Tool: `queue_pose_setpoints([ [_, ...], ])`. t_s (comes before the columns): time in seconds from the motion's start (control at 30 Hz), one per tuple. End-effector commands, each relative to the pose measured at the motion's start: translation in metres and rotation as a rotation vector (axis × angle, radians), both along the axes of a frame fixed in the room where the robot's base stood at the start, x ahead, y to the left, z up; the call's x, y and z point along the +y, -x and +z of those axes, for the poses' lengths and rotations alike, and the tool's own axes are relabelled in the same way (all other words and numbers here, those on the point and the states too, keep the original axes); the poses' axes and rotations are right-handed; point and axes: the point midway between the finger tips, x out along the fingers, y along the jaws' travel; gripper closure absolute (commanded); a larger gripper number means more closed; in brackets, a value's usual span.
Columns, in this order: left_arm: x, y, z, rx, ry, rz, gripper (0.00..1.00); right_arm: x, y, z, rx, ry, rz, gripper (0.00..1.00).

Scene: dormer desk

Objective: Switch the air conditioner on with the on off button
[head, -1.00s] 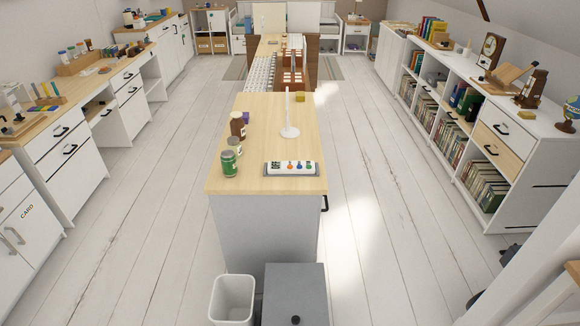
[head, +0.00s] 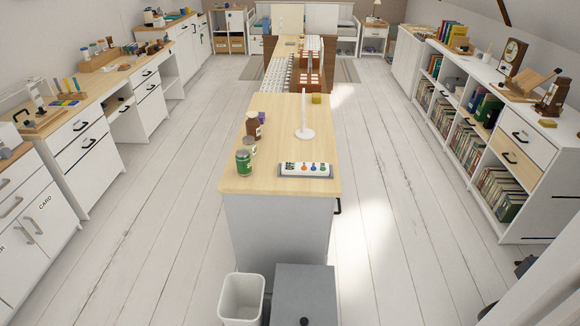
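I cannot make out an air conditioner or its on off button in the head view. A small white panel with several coloured round spots (head: 304,169) lies in a grey tray near the front right of the wooden-topped island (head: 262,183); I cannot tell what it is. Neither of my grippers is in view.
A green can (head: 243,162), a brown jar (head: 253,124) and a white stand (head: 304,132) are on the island. A white bin (head: 241,298) and a grey box (head: 304,296) stand before it. Floor aisles on the left (head: 180,190) and right (head: 385,190) are clear.

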Motion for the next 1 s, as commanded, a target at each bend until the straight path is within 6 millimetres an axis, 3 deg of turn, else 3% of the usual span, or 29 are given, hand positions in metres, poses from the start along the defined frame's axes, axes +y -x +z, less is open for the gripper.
queue_pose_setpoints([
  [0.03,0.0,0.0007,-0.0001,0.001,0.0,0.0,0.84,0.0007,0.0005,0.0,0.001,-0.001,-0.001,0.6],
  [0.17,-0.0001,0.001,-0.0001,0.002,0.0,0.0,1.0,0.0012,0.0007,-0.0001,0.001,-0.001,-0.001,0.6],
  [1.0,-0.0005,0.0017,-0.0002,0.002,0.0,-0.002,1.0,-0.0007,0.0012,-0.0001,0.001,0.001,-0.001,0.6],
])
